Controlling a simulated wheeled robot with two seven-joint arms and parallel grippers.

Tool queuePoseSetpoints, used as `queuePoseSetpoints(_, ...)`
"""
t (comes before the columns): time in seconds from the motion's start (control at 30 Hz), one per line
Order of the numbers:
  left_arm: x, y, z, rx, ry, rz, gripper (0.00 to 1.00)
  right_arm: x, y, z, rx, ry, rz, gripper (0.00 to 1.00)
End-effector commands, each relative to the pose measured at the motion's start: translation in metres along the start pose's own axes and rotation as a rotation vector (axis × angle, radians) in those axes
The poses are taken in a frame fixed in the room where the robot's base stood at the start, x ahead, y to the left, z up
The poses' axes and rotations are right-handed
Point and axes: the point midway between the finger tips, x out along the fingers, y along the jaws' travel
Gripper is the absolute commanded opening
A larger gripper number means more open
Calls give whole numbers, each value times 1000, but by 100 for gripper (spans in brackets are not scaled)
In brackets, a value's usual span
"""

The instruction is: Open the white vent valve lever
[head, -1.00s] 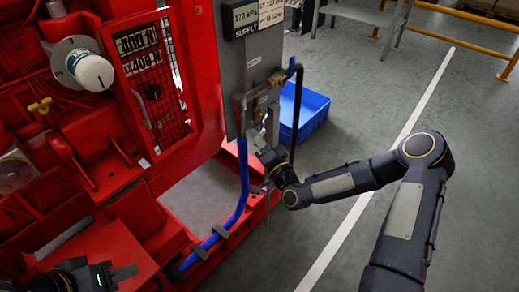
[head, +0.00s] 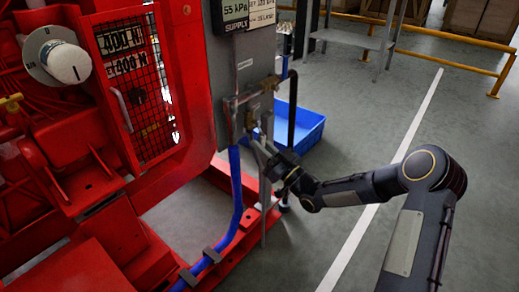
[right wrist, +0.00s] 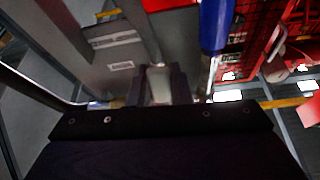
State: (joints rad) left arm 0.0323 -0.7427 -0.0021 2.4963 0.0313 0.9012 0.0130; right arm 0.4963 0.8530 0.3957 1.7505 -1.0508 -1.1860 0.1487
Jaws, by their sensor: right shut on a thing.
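The white vent valve lever (right wrist: 159,84) is between the two fingers of my right gripper (right wrist: 160,92) in the right wrist view. In the head view my right gripper (head: 264,150) is at the lower part of the grey panel, just below the brass and copper pipe fittings (head: 250,116). It is shut on the lever, which the fingers largely hide in the head view. My left gripper is not in view.
A supply display (head: 235,10) on the grey panel (head: 232,75) reads 55 kPa. A blue hose (head: 237,190) hangs below the fittings, with a black pipe (head: 292,110) beside them. A blue crate (head: 308,128) stands behind.

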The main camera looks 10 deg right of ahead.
Motion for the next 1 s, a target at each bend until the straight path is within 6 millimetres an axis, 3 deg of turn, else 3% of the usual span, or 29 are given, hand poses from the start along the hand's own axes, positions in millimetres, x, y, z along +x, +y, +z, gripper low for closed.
queuePoseSetpoints(0.3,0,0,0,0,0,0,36,-1,8,1,-100,-3,-40,0)
queuePoseSetpoints(0.8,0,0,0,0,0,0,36,-1,9,1,-119,-3,-47,0)
queuePoseSetpoints(0.83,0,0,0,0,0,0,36,-1,9,0,-118,-3,-47,19)
queuePoseSetpoints(1.0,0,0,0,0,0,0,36,0,9,0,-117,-2,-47,40)
